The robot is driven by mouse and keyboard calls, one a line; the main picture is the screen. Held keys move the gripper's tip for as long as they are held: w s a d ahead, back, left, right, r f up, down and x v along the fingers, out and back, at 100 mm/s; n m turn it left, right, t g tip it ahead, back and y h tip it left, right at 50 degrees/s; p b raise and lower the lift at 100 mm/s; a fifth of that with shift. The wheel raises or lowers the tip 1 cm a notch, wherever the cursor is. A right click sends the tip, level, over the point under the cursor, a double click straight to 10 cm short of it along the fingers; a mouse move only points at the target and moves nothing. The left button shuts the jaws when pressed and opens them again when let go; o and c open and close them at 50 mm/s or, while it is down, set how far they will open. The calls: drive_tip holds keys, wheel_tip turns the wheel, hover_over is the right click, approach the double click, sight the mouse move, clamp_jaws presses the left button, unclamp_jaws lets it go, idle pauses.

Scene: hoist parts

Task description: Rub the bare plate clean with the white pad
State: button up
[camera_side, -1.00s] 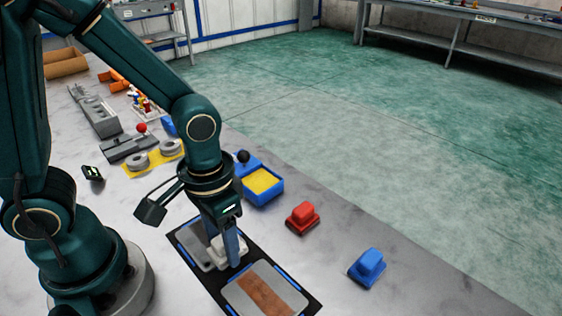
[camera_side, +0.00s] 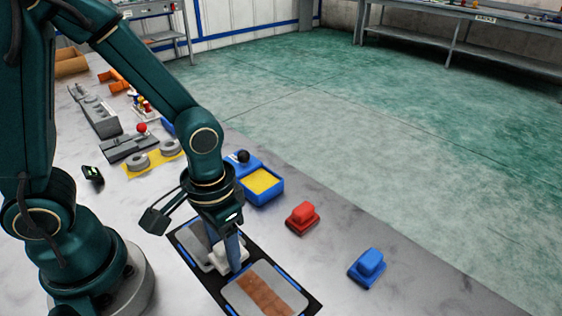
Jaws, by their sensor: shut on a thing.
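My gripper (camera_side: 234,264) points down and is shut on the white pad (camera_side: 217,258). The fingers hide part of the pad. The pad is at the near end of the grey back plate (camera_side: 193,239), close to the front plate; whether it touches the surface I cannot tell. The front plate (camera_side: 293,292) is grey with a brown patch (camera_side: 262,288) along its middle. Both plates lie in a black mat with blue edge strips (camera_side: 281,272).
A blue tray with a yellow sponge (camera_side: 262,182) stands behind the mat. A red block (camera_side: 302,218) and a blue block (camera_side: 367,268) sit to the right, apart from the mat. Grey fixtures (camera_side: 100,118) and a yellow plate with grey rings (camera_side: 153,160) lie further back.

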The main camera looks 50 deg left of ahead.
sight(191, 222)
drive_tip(key=shift+f, duration=0.2)
drive_tip(key=shift+a, duration=0.1)
drive_tip(key=shift+a+r, duration=0.1)
drive_tip(key=shift+a, duration=4.45)
drive_tip(key=shift+a+f, duration=0.2)
drive_tip(key=shift+a, duration=1.3)
drive_tip(key=shift+r, duration=0.1)
drive_tip(key=shift+d, duration=0.15)
